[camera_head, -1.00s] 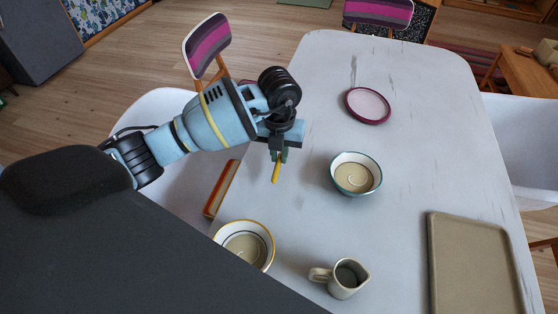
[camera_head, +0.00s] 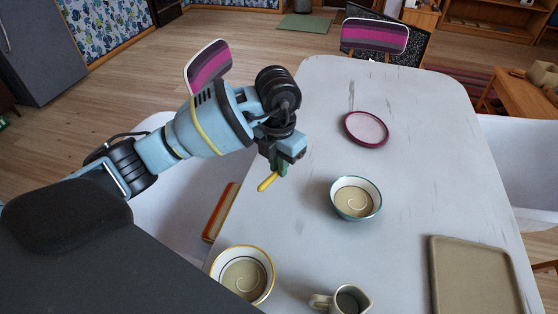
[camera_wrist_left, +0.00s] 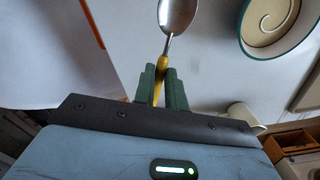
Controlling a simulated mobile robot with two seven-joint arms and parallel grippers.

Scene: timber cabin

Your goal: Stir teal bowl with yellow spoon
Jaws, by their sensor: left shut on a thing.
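The teal bowl (camera_head: 343,210), white inside with a teal rim and a cream swirl at its bottom, stands on the table; it also shows at the upper right of the left wrist view (camera_wrist_left: 248,45). My left gripper (camera_head: 279,169) is shut on the yellow spoon (camera_head: 268,181), left of the bowl and apart from it. In the left wrist view the spoon's metal head (camera_wrist_left: 177,14) points away from the green fingers (camera_wrist_left: 162,88). In the head view the spoon's metal head is hard to make out. My right gripper is not in view.
A yellow-rimmed bowl (camera_head: 270,283) and a grey jug (camera_head: 361,302) stand at the near edge. A pink plate (camera_head: 366,128) lies farther back and a tan tray (camera_head: 437,275) at right. An orange-edged book-like item (camera_head: 219,213) lies at the left edge.

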